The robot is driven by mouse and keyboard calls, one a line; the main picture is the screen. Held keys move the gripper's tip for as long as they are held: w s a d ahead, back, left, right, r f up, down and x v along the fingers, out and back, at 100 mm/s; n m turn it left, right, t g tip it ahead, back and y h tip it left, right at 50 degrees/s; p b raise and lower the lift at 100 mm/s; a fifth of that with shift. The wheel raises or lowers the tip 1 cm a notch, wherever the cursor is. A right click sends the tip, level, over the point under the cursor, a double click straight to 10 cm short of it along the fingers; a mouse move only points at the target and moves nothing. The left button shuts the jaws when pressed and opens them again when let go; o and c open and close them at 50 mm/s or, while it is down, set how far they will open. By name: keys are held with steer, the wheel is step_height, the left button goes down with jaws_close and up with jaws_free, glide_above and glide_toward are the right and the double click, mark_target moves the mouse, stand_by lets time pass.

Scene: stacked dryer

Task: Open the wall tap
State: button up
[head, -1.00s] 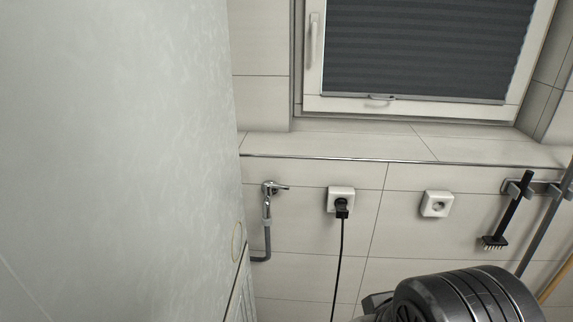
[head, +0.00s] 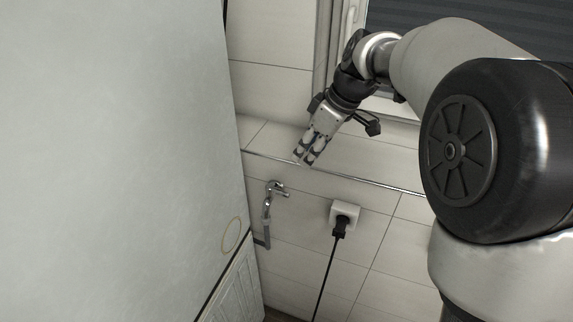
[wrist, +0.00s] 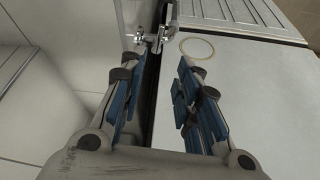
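The wall tap (head: 275,188) is a small chrome tap on the tiled wall, with a short lever pointing right and a grey hose below it. In the wrist view the tap (wrist: 148,42) shows at top centre, beyond my fingertips. My gripper (head: 304,161) points down, above and slightly right of the tap in the head view. It does not appear to touch the tap. In the wrist view its two blue-padded fingers (wrist: 158,72) stand apart with nothing between them. Whether the tap lever has turned is too small to tell.
A large pale panel (head: 120,150) fills the left, close beside the tap. A socket (head: 345,214) with a black plug and cable (head: 324,275) is right of the tap. A metal-edged ledge (head: 350,178) runs above them, under the window.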

mark_target(283, 192)
steer(key=b+x, duration=0.3)
steer(key=x, duration=1.3)
steer(key=shift+f, duration=0.45)
steer(key=shift+s, duration=0.1)
steer(key=shift+c, duration=0.5)
jaws_close()
